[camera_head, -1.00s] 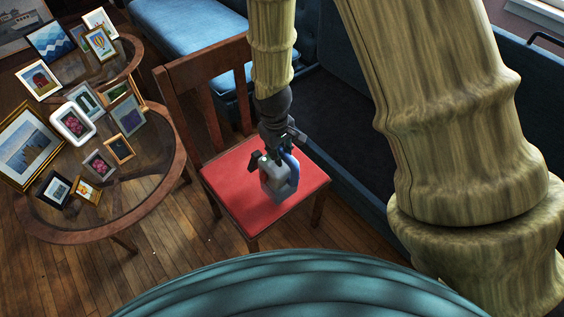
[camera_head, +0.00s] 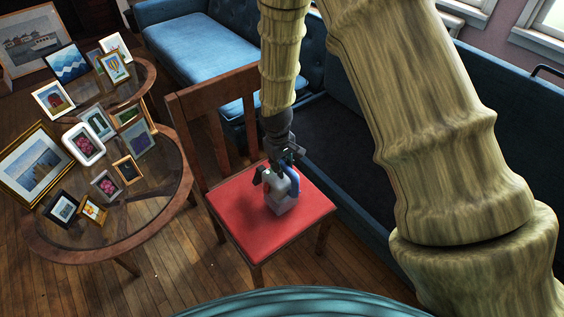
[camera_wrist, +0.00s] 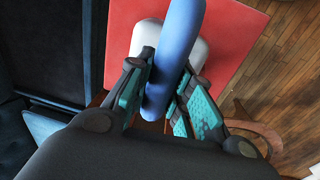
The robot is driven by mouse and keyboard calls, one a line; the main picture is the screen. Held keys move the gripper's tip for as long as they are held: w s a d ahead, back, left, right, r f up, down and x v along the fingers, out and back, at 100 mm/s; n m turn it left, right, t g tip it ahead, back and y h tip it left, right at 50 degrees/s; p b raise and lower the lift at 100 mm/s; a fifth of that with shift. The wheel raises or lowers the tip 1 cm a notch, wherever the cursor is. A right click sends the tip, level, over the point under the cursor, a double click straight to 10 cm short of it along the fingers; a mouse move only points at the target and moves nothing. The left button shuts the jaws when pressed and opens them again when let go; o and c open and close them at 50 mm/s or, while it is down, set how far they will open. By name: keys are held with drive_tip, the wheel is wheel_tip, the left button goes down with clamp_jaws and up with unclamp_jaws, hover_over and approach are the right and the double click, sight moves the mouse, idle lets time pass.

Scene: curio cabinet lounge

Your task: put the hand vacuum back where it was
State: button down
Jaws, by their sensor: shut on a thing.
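The hand vacuum (camera_head: 281,197) has a grey-white body and a blue handle. It is upright at the red seat of the wooden chair (camera_head: 300,228). My gripper (camera_head: 275,172) is above it and shut on its handle. In the wrist view the blue handle (camera_wrist: 176,50) runs between the teal-padded fingers of my gripper (camera_wrist: 160,92), with the pale body beneath it and the red seat (camera_wrist: 236,30) behind. I cannot tell whether the vacuum's base touches the seat.
A two-tier glass-topped table (camera_head: 165,208) with several picture frames stands left of the chair. A blue sofa (camera_head: 205,50) is behind, and dark blue seating (camera_head: 345,150) is on the right. Wooden floor (camera_head: 165,275) is open in front of the table.

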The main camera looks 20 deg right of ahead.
drive_tip(key=shift+f, duration=0.65)
drive_tip(key=c, duration=1.3)
unclamp_jaws()
drive_tip(key=r, duration=0.8)
drive_tip(key=a+r, duration=0.1)
drive_tip(key=r, duration=0.3)
drive_tip(key=shift+s, duration=0.35)
